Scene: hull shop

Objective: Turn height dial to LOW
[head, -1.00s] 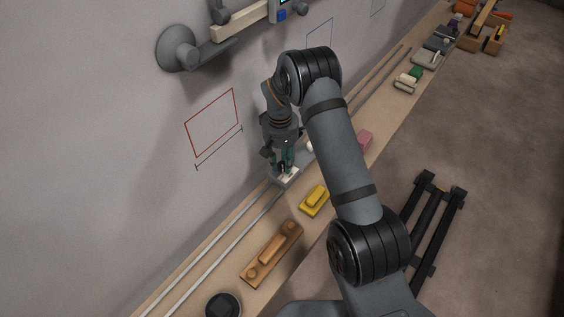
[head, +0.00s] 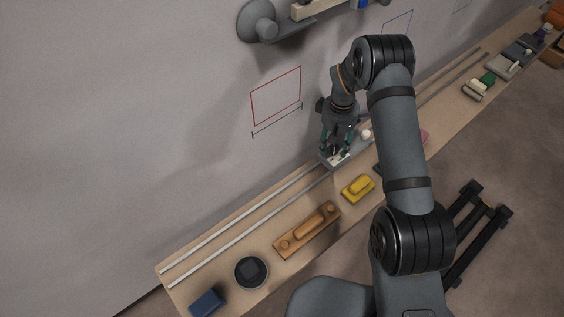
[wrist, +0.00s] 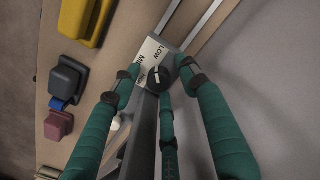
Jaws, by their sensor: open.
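The height dial (wrist: 155,74) is a small dark knob with a pale line on it, in the wrist view. I cannot tell which word the pale line points to. My gripper (wrist: 160,84) has green fingers spread open around the dial, and I cannot tell if they touch it. In the head view my gripper (head: 338,150) points down over the grey block (head: 328,163) with the white plate, on the rails by the wall. The fingers partly hide the dial there.
A yellow piece (head: 358,187), a wooden piece with a handle (head: 308,229), a round black dial (head: 251,271) and a blue block (head: 207,303) lie along the bench. The wall rises close behind the rails. A white knob (head: 366,134) is just right of my gripper.

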